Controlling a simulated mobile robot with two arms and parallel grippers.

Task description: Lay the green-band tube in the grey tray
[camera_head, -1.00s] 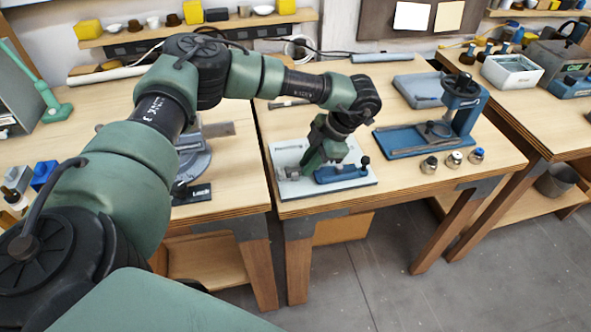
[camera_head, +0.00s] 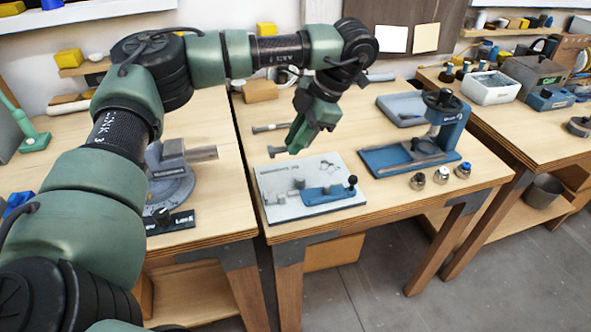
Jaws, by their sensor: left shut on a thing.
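My left gripper (camera_head: 297,146) hangs above the rear of the pale board on the middle bench, fingers pointing down. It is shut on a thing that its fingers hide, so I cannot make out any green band. A shallow grey tray (camera_head: 393,104) lies at the back of the middle bench, right of the gripper and partly behind the blue press. The gripper is clear of the tray. My right gripper is not in view.
The pale board (camera_head: 276,211) carries a blue fixture (camera_head: 327,194) and small grey parts. A blue press (camera_head: 447,135) stands right of it, with small capped pots (camera_head: 441,175) in front. A pale box (camera_head: 489,88) stands on the right bench.

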